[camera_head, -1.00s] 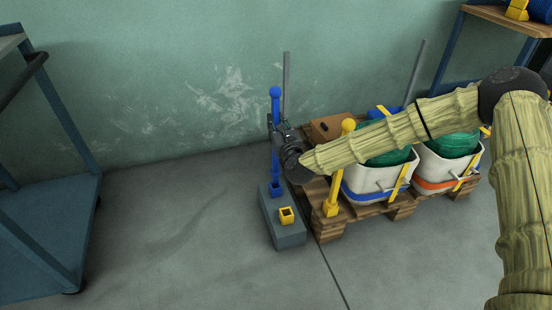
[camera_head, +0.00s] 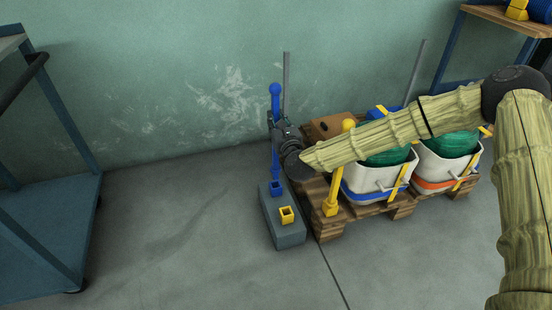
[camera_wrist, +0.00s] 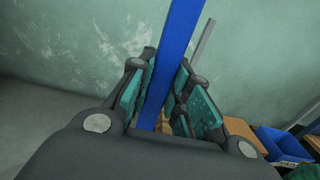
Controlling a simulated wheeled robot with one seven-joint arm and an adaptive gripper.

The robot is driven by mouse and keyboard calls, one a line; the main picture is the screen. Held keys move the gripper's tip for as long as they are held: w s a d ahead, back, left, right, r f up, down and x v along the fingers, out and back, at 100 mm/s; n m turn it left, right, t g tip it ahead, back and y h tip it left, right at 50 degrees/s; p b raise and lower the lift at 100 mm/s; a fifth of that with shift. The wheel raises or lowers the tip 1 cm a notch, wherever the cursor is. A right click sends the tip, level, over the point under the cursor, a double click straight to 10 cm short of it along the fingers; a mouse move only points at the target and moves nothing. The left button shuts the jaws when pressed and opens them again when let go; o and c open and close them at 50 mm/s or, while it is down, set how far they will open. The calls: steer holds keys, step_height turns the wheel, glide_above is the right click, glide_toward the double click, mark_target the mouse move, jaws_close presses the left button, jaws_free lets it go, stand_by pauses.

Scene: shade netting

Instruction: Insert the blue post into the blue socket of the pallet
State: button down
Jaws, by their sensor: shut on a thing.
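The blue post (camera_head: 275,104), with a round knob on top, stands upright in the head view. My gripper (camera_head: 279,128) is shut around its upper part. In the wrist view the blue post (camera_wrist: 180,45) runs between the teal finger pads of my gripper (camera_wrist: 162,90). The post's lower end is near a blue socket (camera_head: 277,189) on a grey block (camera_head: 291,239). I cannot tell whether it is inside or just clear of it. The wooden pallet (camera_head: 330,231) is to the right. No blue socket shows on it; my gripper and arm hide part of it.
A yellow post (camera_head: 332,195) stands at the pallet's near left corner. A yellow socket (camera_head: 287,215) is on the grey block. A blue cart (camera_head: 45,220) stands left; floor between is free.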

steer(key=shift+r+p, duration=0.35)
steer(key=shift+r, duration=0.45)
